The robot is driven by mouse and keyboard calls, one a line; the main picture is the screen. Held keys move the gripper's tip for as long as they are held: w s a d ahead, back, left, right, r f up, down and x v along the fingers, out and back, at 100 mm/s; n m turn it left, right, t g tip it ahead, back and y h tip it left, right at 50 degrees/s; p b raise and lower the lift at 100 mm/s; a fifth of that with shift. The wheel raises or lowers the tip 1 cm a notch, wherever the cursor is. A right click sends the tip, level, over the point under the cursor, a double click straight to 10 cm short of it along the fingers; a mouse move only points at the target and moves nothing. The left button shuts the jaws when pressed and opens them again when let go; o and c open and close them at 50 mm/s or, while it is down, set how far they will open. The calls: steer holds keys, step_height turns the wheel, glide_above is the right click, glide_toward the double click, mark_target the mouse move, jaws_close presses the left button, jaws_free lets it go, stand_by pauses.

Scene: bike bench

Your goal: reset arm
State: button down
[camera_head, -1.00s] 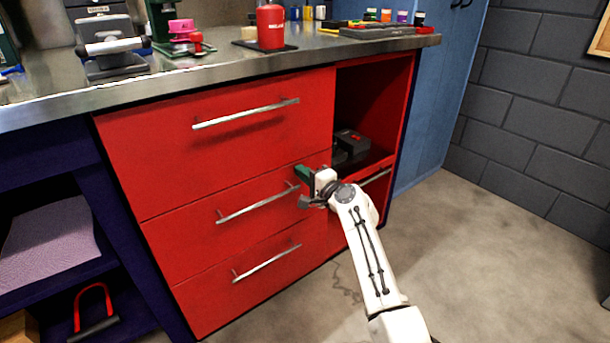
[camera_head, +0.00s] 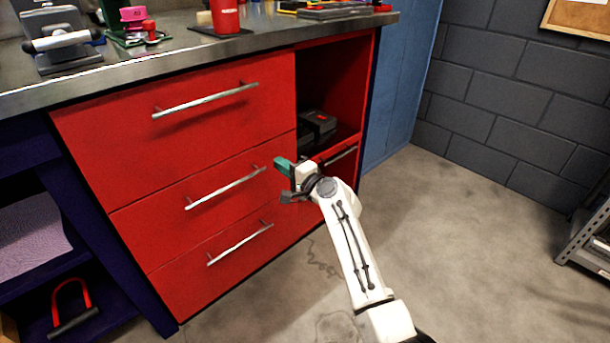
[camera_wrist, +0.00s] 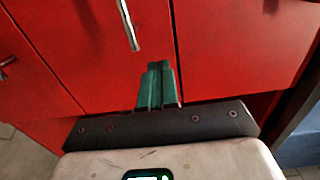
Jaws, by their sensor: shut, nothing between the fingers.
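My gripper (camera_head: 281,168) is at the end of my white arm, in front of the red drawer cabinet (camera_head: 130,185). In the wrist view my gripper (camera_wrist: 158,70) shows its two green fingers pressed together, with nothing between them. The fingers point at the red drawer fronts, near the vertical gap beside a drawer handle (camera_wrist: 130,27). In the head view the fingers are to the right of the middle drawer's handle (camera_head: 226,188). I cannot tell the exact distance between the fingers and the cabinet.
The open compartment at the cabinet's right holds a black case (camera_head: 317,124). The steel worktop (camera_head: 180,48) carries a red bottle (camera_head: 224,15) and tools. A blue cabinet (camera_head: 400,80) stands to the right, and a grey metal shelf (camera_head: 590,240) at the far right. The floor (camera_head: 460,220) between is clear.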

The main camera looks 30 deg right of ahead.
steer(key=p+v, duration=0.2)
steer(key=v, duration=0.6)
steer(key=s+a+f+n+g, duration=0.3)
steer(key=s+f+n+g, duration=0.2)
steer(key=s+f, duration=0.45)
steer(key=s+a+f+n+g, duration=0.35)
steer(key=s+f+n, duration=0.2)
steer(key=s, duration=0.65)
steer(key=s+d+n+g+h, duration=0.2)
steer(key=s+d+g, duration=0.15)
steer(key=s, duration=0.85)
steer(key=s+d+n+g+h, duration=0.2)
steer(key=s+g+h, duration=0.15)
steer(key=s, duration=0.85)
step_height(320, 180, up, 30)
steer(key=s+p, duration=0.1)
steer(key=p, duration=2.9)
steer(key=shift+f+g+y, duration=0.2)
steer(key=shift+g+y, duration=0.15)
steer(key=shift+g, duration=0.1)
steer(key=shift+a, duration=0.1)
